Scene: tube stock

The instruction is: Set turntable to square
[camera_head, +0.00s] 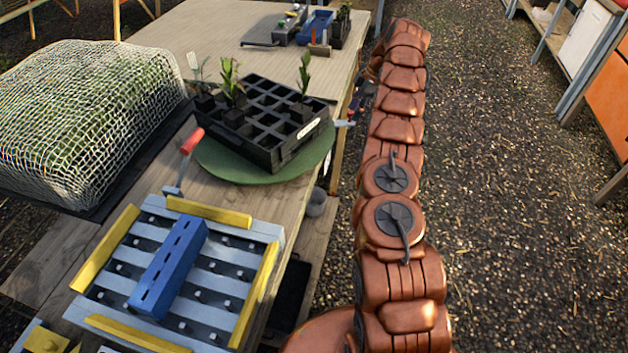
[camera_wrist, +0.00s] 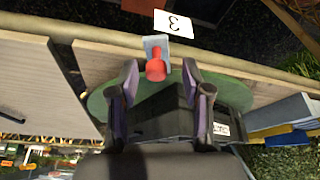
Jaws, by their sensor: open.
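The turntable (camera_head: 215,168) is a green round disc at the table's right edge, also partly visible in the wrist view (camera_wrist: 97,103). A black cell tray (camera_head: 262,135) with a few seedlings sits on it, its sides looking askew to the table edge. A grey tab (camera_head: 344,123) juts from the disc's right rim. In the wrist view a red knob (camera_wrist: 156,70) on a grey block shows just beyond my fingertips, roughly between them. My gripper (camera_wrist: 164,82) is open and empty there; in the head view it is mostly hidden behind my arm.
A white card marked 3 (camera_wrist: 174,23) lies beyond the knob. A slatted frame (camera_head: 208,280) with a blue bar and a red-handled lever (camera_head: 191,141) stands in front. A netted plant bed (camera_head: 85,115) is at left. Gravel floor is clear at right.

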